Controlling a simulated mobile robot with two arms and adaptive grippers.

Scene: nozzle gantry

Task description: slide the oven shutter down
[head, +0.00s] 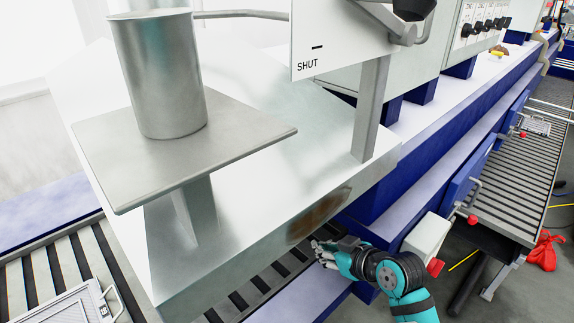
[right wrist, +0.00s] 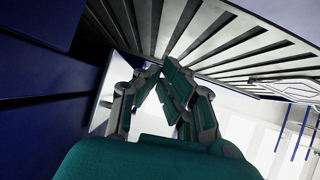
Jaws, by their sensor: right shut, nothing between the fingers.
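A white panel marked SHUT (head: 318,45) stands above the sloped metal hood (head: 265,150) in the head view. A metal lever or bracket with a black knob (head: 412,6) is at the panel's right, cut off by the top edge. I cannot tell for certain which part is the oven shutter. My right gripper (head: 326,252) is low beside the hood's lower front edge, over the conveyor, well below the panel and apart from the knob. In the right wrist view its fingers (right wrist: 160,86) are together and empty. My left gripper is not in view.
A metal cylinder (head: 160,75) stands on a square plate (head: 180,140) over the hood. A slatted roller conveyor (head: 262,285) runs beneath. A metal post (head: 370,105) rises from the hood. A white box (head: 427,237) is close to my right arm. A red bag (head: 545,250) lies on the floor.

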